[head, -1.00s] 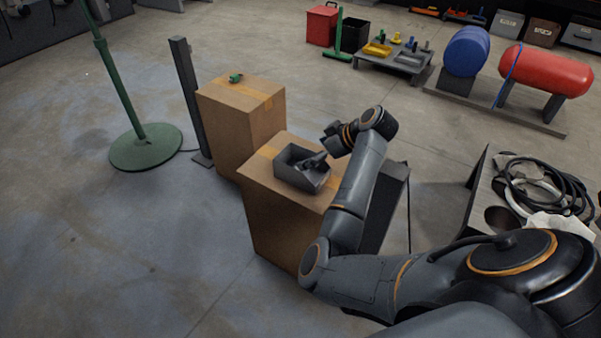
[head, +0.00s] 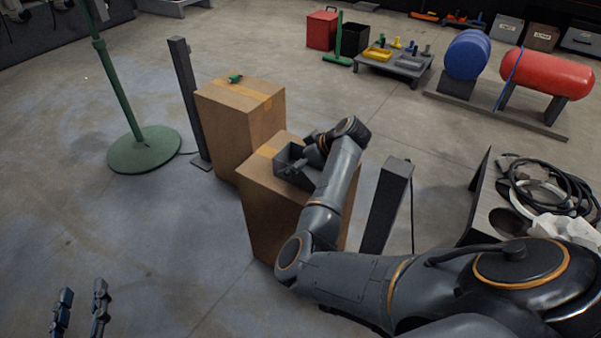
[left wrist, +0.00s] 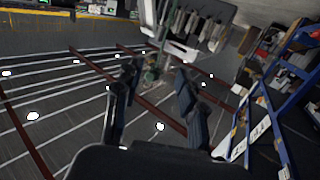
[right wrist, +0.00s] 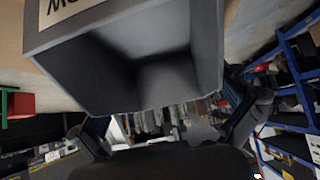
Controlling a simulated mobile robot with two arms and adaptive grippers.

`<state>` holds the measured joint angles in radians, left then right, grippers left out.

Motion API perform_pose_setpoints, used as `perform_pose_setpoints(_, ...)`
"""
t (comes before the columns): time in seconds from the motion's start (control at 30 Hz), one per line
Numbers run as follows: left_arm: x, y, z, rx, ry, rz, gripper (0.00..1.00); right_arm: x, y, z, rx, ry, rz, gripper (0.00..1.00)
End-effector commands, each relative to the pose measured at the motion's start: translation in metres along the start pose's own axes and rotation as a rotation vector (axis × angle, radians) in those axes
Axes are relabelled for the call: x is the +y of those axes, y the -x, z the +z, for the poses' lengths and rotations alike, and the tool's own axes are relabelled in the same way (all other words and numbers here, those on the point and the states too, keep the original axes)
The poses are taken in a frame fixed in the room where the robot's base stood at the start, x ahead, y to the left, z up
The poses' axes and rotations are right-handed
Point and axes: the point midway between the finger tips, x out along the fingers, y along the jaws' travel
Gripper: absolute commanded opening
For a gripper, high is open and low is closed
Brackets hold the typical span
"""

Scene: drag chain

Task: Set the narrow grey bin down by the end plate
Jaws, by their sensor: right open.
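The narrow grey bin (head: 284,162) sits on top of the front cardboard box in the head view, partly hidden by my right arm. In the right wrist view the bin (right wrist: 165,75) fills the upper middle, with a lettered pale label on its face. My right gripper (head: 314,150) is at the bin's right side; its open fingers show low at both sides in the right wrist view. I cannot tell whether they touch the bin. My left gripper (head: 80,306) is open and empty at the lower left, over the floor. I cannot pick out the end plate.
The front cardboard box (head: 268,215) stands before a second cardboard box (head: 228,128) with a small green item on top. A dark post (head: 190,100), a green stand base (head: 145,150) and a grey post (head: 388,205) are nearby. The left floor is mostly clear.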

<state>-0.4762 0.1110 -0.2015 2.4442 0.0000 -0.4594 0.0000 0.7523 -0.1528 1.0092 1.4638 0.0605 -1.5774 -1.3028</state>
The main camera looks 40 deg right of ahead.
Motion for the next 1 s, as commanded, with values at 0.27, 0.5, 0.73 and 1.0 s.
perform_pose_setpoints(0.27,0.004,-0.001,-0.025,0.14,0.003,0.008,0.4,0.0,-0.014,0.0,0.001,-0.001,0.0,1.0)
perform_pose_setpoints(0.5,0.004,-0.001,-0.026,0.142,0.003,0.008,0.4,0.0,-0.014,0.0,0.001,0.0,0.0,0.94)
perform_pose_setpoints(0.73,0.004,-0.001,-0.026,0.141,0.002,0.008,0.4,0.0,-0.014,0.0,0.0,0.0,0.0,0.51)
perform_pose_setpoints(1.0,0.003,-0.001,-0.025,0.138,0.003,0.008,0.4,-0.001,-0.014,0.001,-0.001,-0.001,-0.002,0.46)
